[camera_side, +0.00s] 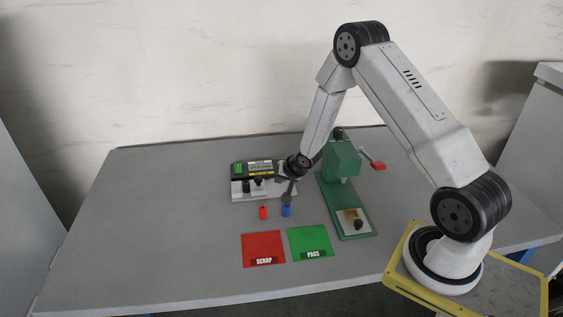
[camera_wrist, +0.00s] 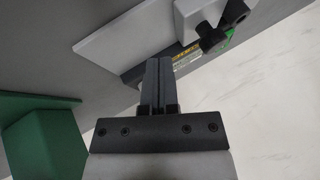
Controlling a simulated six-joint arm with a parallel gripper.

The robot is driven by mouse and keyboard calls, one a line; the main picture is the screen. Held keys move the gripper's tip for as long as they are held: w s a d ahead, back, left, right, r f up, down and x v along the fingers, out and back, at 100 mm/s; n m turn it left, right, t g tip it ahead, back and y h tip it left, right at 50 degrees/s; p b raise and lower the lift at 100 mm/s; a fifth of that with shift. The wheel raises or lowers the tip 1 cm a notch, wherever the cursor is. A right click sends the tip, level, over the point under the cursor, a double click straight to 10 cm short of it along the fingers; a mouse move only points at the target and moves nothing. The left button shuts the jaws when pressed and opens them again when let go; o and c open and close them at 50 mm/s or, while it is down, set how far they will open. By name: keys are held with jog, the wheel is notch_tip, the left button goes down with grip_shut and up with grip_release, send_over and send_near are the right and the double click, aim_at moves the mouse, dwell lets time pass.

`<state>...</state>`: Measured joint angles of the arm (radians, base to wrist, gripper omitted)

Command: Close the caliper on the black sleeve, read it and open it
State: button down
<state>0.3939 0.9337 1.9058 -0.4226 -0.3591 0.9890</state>
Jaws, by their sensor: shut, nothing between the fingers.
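The caliper (camera_side: 265,193) is a grey and black bench gauge with a green display and yellow label, left of my gripper in the side view. In the wrist view, part of the caliper (camera_wrist: 108,41) shows above my fingers, with a grey block and a black knob. A small dark piece (camera_side: 258,184) sits at the caliper's front; I cannot tell whether it is the black sleeve or a jaw part. My gripper (camera_side: 288,196) is low near the caliper's right end. Its fingers (camera_wrist: 158,66) are shut and empty. I cannot tell whether they touch the caliper.
A green press (camera_side: 331,200) stands right of my gripper, with a small black part (camera_side: 358,224) on its base plate. A red sleeve (camera_side: 263,212) and a blue sleeve (camera_side: 286,211) stand in front. Red SCRAP (camera_side: 262,244) and green PASS (camera_side: 309,239) mats lie nearer. The table's left side is clear.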

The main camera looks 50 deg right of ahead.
jog(key=d+v, duration=0.1)
jog(key=v, duration=0.9)
jog(key=shift+a, duration=0.4)
jog(key=c, duration=0.6)
grip_release()
jog(key=shift+d, duration=0.1)
jog(key=shift+o, duration=1.3)
jog(key=shift+w+d+f, duration=0.1)
jog(key=shift+w, duration=0.15)
jog(key=m+g, duration=0.7)
send_over(258, 177)
jog(key=shift+s+d+f+y, duration=0.3)
jog(key=shift+d+f+y, duration=0.1)
jog(key=shift+d+f, duration=0.1)
jog(key=shift+w+a+r, duration=0.15)
jog(key=shift+w+a, duration=0.1)
jog(key=shift+a, duration=0.3)
jog(key=shift+f, duration=3.9)
